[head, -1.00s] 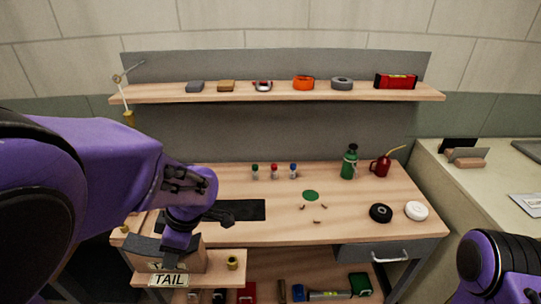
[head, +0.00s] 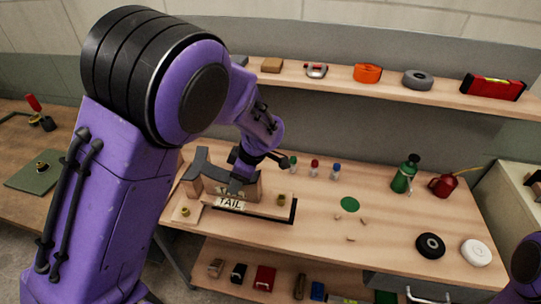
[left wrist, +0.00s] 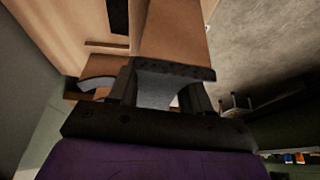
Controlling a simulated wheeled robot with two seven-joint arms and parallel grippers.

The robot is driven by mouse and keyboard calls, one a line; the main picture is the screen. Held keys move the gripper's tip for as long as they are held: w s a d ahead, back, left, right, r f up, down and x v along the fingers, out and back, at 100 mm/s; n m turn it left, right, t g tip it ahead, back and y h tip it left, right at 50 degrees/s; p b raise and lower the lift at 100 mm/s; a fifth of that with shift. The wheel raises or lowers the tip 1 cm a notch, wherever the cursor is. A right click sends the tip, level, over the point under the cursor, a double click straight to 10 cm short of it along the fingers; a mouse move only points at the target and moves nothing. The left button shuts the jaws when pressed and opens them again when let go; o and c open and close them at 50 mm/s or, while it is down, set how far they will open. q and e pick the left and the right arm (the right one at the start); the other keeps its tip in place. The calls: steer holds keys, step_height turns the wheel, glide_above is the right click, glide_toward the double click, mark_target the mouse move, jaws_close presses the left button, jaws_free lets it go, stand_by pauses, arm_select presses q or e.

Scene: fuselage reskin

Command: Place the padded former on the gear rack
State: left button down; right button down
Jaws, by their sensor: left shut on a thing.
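My left gripper (head: 243,172) is shut on the padded former, a wooden piece with a grey curved pad (head: 197,167) and a white TAIL plate (head: 230,203) on its front. Brass pegs (head: 281,198) show at its ends. It is over the left part of the workbench, above or on a black mat (head: 293,212); I cannot tell if it touches. In the left wrist view the fingers (left wrist: 160,95) close on a grey part, with brown wood (left wrist: 170,35) beyond. I cannot make out the gear rack for certain. My right gripper is out of view.
A shelf (head: 390,84) with tools runs behind. The front middle of the bench is largely clear.

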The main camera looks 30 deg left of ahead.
arm_select(q)
steer(key=w+f, duration=0.2)
steer(key=f, duration=0.1)
steer(key=w+a+f+p, duration=0.1)
steer(key=w+f, duration=0.1)
steer(key=f, duration=0.1)
steer(key=w+f+p, duration=0.1)
steer(key=w+f, duration=0.1)
steer(key=f, duration=0.1)
steer(key=shift+a, duration=0.25)
steer(key=shift+w+f, duration=0.15)
steer(key=shift+f, duration=0.3)
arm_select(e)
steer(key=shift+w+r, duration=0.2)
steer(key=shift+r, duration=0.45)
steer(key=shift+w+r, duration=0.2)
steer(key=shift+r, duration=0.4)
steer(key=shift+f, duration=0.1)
arm_select(q)
steer(key=shift+c, duration=2.4)
jaws_free()
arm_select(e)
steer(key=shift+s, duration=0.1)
